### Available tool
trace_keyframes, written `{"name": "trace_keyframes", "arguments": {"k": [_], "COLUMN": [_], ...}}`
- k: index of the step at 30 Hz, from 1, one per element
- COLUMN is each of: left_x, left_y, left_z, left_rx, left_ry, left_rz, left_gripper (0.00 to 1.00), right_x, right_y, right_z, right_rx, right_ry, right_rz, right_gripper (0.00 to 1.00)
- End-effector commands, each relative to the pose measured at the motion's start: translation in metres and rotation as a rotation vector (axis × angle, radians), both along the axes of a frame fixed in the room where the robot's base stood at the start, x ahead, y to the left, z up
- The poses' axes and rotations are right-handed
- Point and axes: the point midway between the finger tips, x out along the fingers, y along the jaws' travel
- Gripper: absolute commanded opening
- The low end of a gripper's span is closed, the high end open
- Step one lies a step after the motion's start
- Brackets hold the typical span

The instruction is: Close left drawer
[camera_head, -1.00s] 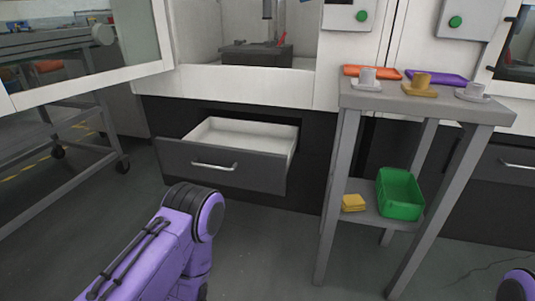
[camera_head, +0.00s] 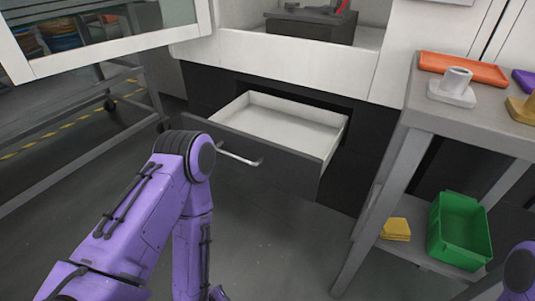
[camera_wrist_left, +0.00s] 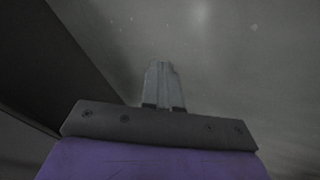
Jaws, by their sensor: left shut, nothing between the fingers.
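The left drawer (camera_head: 262,160) stands pulled out of the dark cabinet below the white machine. Its white inside is empty, and a pale bar handle (camera_head: 240,157) is on its dark front. My left arm, purple, is in front of the drawer and reaches down past the left end of the handle in the head view. My left gripper (camera_wrist_left: 164,72) is shut and empty in the left wrist view, over grey floor. A dark surface fills the left of that view; I cannot tell if it is the drawer. In the head view the left fingers are hidden. My right gripper is in neither view.
A metal trolley stands at the left. The floor before the drawer is clear.

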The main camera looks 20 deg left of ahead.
Motion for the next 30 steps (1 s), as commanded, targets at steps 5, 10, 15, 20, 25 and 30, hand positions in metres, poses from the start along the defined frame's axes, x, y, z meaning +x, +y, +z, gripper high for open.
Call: {"name": "trace_keyframes", "arguments": {"k": [5, 10, 15, 20, 25, 30], "left_x": [0.111, 0.167, 0.183, 0.205, 0.243, 0.279], "left_y": [-0.049, -0.047, -0.040, -0.043, -0.046, -0.049], "left_z": [0.135, 0.249, 0.287, 0.288, 0.286, 0.285], "left_rx": [-0.844, -1.616, -1.925, -1.935, -1.930, -1.928], "left_ry": [-0.456, -0.640, -0.653, -0.651, -0.651, -0.650], "left_rz": [0.638, 0.967, 1.031, 1.028, 1.027, 1.030], "left_gripper": [0.00, 0.00, 0.00, 0.00, 0.00, 0.00], "right_x": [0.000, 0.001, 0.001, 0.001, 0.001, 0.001], "right_y": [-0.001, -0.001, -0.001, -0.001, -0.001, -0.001], "right_z": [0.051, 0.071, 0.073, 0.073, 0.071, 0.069], "right_rx": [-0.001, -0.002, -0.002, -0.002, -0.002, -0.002], "right_ry": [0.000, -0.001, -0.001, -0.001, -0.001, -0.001], "right_rz": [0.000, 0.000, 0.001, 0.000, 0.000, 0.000], "right_gripper": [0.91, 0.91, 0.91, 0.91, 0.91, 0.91]}}
